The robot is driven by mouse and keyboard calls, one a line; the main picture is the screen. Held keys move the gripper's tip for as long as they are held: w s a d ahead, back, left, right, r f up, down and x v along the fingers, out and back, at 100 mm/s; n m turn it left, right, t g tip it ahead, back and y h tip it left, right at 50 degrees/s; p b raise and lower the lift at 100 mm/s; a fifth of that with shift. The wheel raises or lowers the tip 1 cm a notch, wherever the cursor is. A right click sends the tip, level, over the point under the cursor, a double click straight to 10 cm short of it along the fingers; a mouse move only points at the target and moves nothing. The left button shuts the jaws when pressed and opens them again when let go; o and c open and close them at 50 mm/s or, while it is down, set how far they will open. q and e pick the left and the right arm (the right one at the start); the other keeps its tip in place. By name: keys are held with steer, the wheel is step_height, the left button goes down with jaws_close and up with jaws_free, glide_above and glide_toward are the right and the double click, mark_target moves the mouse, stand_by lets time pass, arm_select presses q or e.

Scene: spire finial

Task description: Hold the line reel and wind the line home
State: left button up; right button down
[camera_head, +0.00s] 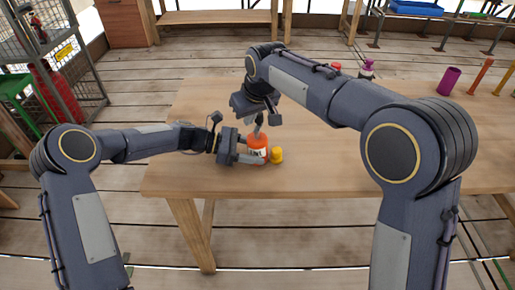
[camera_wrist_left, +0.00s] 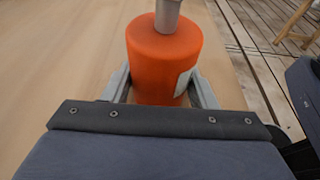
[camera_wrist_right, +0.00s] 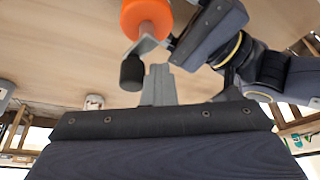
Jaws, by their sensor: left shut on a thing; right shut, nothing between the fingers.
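The line reel (camera_head: 257,143) is an orange cylinder with a pale label, upright on the wooden table. My left gripper (camera_head: 252,150) is shut around its sides. In the left wrist view the reel (camera_wrist_left: 163,65) stands between the two fingers, with a grey post on its top. In the right wrist view a grey crank arm (camera_wrist_right: 146,44) reaches out from the reel (camera_wrist_right: 146,16) and carries a black knob (camera_wrist_right: 132,72). My right gripper (camera_wrist_right: 158,70) is shut and empty, its fingertips beside the knob; whether they touch is unclear. In the head view it (camera_head: 257,131) is above the reel.
A yellow piece (camera_head: 276,155) stands on the table (camera_head: 190,178) just right of the reel, near the front edge. A purple cup (camera_head: 449,81), an orange post (camera_head: 480,76) and a dark purple-topped item (camera_head: 366,69) stand farther back right. The table's left part is clear.

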steer(key=shift+a, duration=0.1)
steer(key=shift+s+a, duration=0.15)
steer(key=shift+s, duration=0.05)
step_height(320, 180, up, 7)
stand_by(0.8)
stand_by(0.4)
arm_select(q)
steer(key=o, duration=0.8)
steer(key=shift+o, duration=0.2)
